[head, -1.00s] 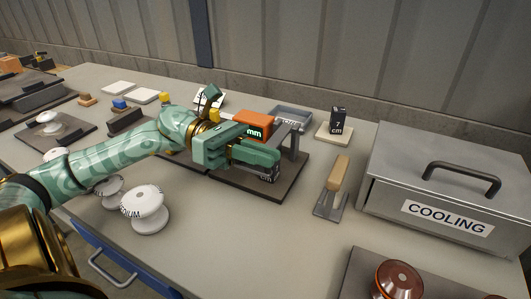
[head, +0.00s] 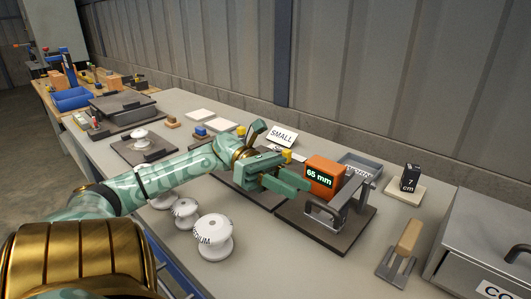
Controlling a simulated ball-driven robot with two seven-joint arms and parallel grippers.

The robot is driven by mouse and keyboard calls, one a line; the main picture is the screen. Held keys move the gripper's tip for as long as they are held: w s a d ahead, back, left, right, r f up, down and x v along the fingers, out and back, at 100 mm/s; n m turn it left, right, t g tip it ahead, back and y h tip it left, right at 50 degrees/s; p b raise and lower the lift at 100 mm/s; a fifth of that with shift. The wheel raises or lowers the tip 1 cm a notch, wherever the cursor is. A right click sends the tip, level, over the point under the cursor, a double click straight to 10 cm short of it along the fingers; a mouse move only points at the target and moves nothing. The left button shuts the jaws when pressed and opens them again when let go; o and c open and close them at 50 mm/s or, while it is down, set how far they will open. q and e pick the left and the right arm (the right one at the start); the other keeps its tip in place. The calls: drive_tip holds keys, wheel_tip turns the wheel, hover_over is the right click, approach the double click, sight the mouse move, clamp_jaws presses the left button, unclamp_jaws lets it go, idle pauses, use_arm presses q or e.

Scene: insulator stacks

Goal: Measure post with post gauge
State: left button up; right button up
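The post gauge (head: 324,176) is an orange box whose lit display reads 65 mm. It stands on a dark baseplate (head: 312,233) beside a grey metal bracket with a handle (head: 323,214). My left gripper (head: 286,172) is just left of the gauge, apart from the orange box. Its green fingers look parted, and I see nothing held between them. White spool-shaped posts (head: 213,238) stand on the near side of the bench, below my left arm; the nearest has lettering on its side. I cannot tell whether a post sits in the gauge. My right gripper is not in view.
A black block marked cm (head: 410,178) stands on a pale pad (head: 404,192). A wooden-handled tool (head: 409,238) and a grey metal box (head: 490,238) are at right. A SMALL sign (head: 283,136) and a grey tray (head: 360,165) are behind. Bare bench lies in front of the gauge.

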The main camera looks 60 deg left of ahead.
use_arm(q)
drive_tip(key=v, duration=0.7)
drive_tip(key=shift+a, duration=0.2)
